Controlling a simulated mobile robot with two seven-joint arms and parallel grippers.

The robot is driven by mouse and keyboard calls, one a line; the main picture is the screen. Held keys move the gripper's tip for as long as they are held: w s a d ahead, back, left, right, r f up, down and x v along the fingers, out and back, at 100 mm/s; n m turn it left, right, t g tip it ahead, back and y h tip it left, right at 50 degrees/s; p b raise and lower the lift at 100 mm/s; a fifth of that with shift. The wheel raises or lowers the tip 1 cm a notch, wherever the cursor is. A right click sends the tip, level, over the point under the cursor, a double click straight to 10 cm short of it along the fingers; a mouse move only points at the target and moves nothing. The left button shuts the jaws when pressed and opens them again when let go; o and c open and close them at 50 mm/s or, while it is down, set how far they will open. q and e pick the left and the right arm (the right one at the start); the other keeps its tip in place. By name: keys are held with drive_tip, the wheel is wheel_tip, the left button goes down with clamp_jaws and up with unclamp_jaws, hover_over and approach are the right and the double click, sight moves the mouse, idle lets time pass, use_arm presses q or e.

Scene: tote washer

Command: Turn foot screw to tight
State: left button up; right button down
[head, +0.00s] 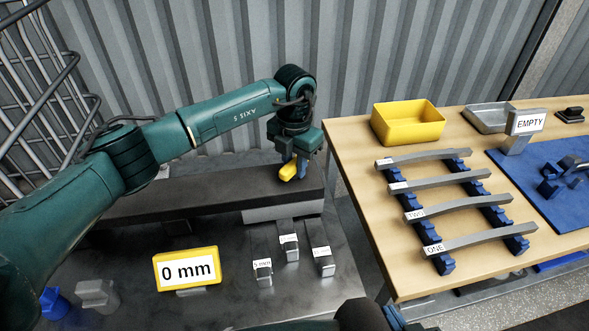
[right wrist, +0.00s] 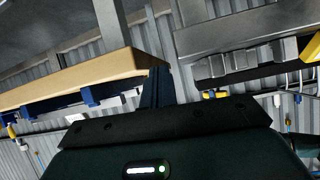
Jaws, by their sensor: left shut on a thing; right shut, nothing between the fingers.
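A yellow knob (head: 287,173), which I take to be the foot screw, sits at the right end of a long dark beam (head: 200,190). My left gripper (head: 293,170) points down there and its blue fingers are shut on the knob. The fingers hide part of the knob, and its thread is not visible. A yellow-framed display (head: 186,269) on the metal bench reads "0 mm". My right gripper (right wrist: 155,86) is shut and empty in the right wrist view, away from the knob.
Labelled metal blocks (head: 290,248) stand on the bench before the beam. On the right, a wooden table (head: 350,170) holds a yellow bin (head: 407,122), several grey bars (head: 435,213) on blue racks, and an "EMPTY" sign (head: 526,121). A wire rack (head: 35,70) stands at left.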

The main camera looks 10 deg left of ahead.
use_arm(q)
drive_tip(key=m+b, duration=0.2)
drive_tip(key=m, duration=0.1)
drive_tip(key=shift+f+m, duration=0.15)
drive_tip(key=shift+m, duration=0.25)
drive_tip(key=shift+m+b, duration=0.7)
drive_tip(key=shift+m, duration=0.1)
drive_tip(key=shift+m+b, duration=0.55)
drive_tip(key=shift+m, duration=0.95)
use_arm(e)
wheel_tip(320, 180, down, 3)
drive_tip(key=shift+w+a+f+m, duration=0.1)
drive_tip(key=shift+a+m, duration=0.05)
drive_tip(key=shift+m, duration=0.45)
use_arm(q)
drive_tip(key=shift+r, duration=0.2)
drive_tip(key=o, duration=1)
use_arm(e)
drive_tip(key=shift+f, duration=0.2)
